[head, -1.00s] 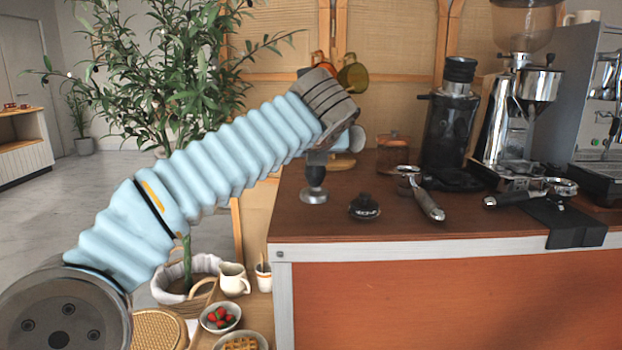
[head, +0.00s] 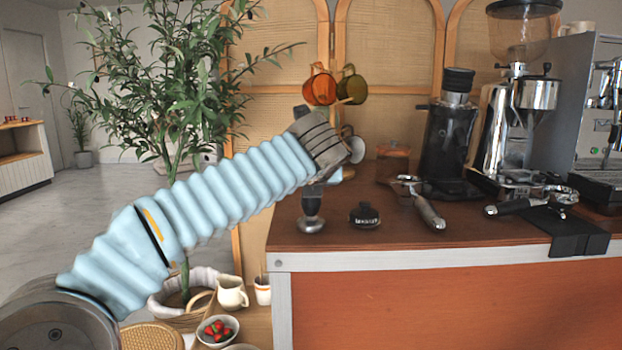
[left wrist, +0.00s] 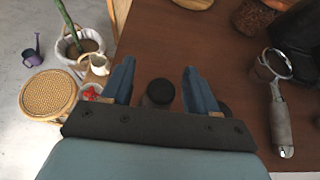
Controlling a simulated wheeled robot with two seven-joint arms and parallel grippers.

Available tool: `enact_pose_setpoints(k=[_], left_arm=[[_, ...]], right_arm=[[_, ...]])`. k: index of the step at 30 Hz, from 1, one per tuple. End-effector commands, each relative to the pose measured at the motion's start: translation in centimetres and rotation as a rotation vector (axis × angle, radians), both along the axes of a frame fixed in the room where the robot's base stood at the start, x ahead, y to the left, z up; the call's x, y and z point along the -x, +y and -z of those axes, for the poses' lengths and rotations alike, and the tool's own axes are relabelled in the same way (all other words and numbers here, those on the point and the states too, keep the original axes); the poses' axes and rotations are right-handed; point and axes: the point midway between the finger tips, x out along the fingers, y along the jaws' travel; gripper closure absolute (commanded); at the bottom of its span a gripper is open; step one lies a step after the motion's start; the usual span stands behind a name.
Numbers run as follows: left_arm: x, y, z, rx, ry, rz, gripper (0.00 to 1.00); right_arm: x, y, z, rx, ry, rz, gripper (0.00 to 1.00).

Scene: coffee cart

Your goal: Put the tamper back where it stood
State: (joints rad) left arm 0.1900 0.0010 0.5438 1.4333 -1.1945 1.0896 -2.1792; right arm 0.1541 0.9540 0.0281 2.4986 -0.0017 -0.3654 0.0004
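The tamper (head: 311,212), with a dark handle and a shiny metal base, stands upright on the left end of the brown counter (head: 400,236). My left gripper (head: 318,186) is just above it in the head view, coming down over the handle. In the left wrist view the gripper (left wrist: 161,88) is open. Its two blue fingers stand on either side of the round black handle top (left wrist: 160,92), with a gap on each side. The tamper's base is mostly hidden there. My right gripper is in neither view.
A round black puck tool (head: 364,215) sits just right of the tamper. A portafilter (head: 426,210), a grinder (head: 448,140) and another portafilter (head: 520,205) on a black mat stand farther right. The counter's left edge is close to the tamper.

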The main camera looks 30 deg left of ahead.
Motion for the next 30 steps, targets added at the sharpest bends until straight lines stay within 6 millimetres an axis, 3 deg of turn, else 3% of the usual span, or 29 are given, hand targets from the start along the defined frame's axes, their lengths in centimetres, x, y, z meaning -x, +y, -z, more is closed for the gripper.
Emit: enact_pose_setpoints(k=[8,21,30], left_arm=[[0.0,0.0,-0.4,0.001,-0.002,0.000,0.41],[6.8,-4.3,-4.4,-0.001,-0.003,0.002,0.41],[9.1,-5.7,-5.6,0.000,0.000,0.000,0.41]], right_arm=[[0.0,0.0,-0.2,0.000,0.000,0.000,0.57],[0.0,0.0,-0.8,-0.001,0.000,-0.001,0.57],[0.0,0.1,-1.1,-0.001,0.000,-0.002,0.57]])
